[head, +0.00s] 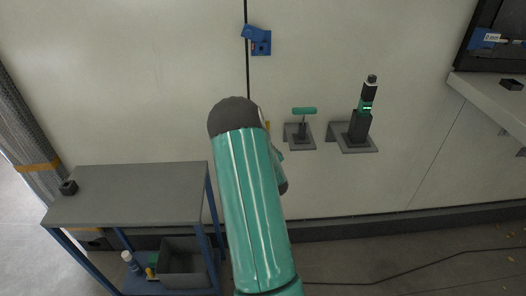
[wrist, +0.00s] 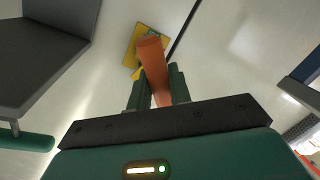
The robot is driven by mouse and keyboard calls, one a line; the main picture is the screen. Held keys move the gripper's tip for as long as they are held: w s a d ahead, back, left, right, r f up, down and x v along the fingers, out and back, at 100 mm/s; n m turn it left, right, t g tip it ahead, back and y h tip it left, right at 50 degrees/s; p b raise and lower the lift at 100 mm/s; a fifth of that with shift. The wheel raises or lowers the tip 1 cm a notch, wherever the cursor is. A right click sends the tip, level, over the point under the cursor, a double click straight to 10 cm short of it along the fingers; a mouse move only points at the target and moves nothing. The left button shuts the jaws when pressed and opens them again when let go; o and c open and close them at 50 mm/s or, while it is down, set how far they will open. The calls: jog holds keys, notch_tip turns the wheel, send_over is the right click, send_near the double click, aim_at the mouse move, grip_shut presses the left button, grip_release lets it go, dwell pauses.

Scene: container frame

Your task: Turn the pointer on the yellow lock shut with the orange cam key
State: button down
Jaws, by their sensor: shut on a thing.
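My gripper (wrist: 158,90) is shut on the orange cam key (wrist: 152,58), which points away from the fingers. The yellow lock (wrist: 130,47) is on the pale wall beyond the key in the wrist view. The key's far end overlaps the lock there, and I cannot tell whether they touch. The key hides part of the lock, and its pointer cannot be made out. In the head view my arm hides the gripper, the key and nearly all of the lock; only a sliver of yellow (head: 267,126) shows beside the arm.
A blue lock (head: 260,42) is higher on the wall. A green-handled tool (head: 304,112) and a black tool (head: 361,122) stand in grey wall holders to the right. A grey cart (head: 120,195) with a bin (head: 183,270) below stands left. A shelf (head: 495,92) is far right.

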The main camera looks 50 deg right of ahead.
jog(key=shift+x, duration=1.4)
dwell(1.6)
jog(key=shift+d+r, duration=0.15)
jog(key=n+g+h, duration=0.1)
jog(key=n, duration=0.4)
jog(key=n+g+h, duration=0.1)
jog(key=n, duration=0.5)
jog(key=n+g+h, duration=0.1)
jog(key=n, duration=0.4)
jog(key=shift+n+g, duration=0.3)
jog(key=shift+g, duration=0.1)
jog(key=shift+s+f, duration=0.15)
jog(key=shift+f, duration=0.1)
jog(key=s+f+v, duration=0.1)
jog(key=v, duration=0.6)
jog(key=shift+d, duration=0.25)
jog(key=shift+w, duration=0.15)
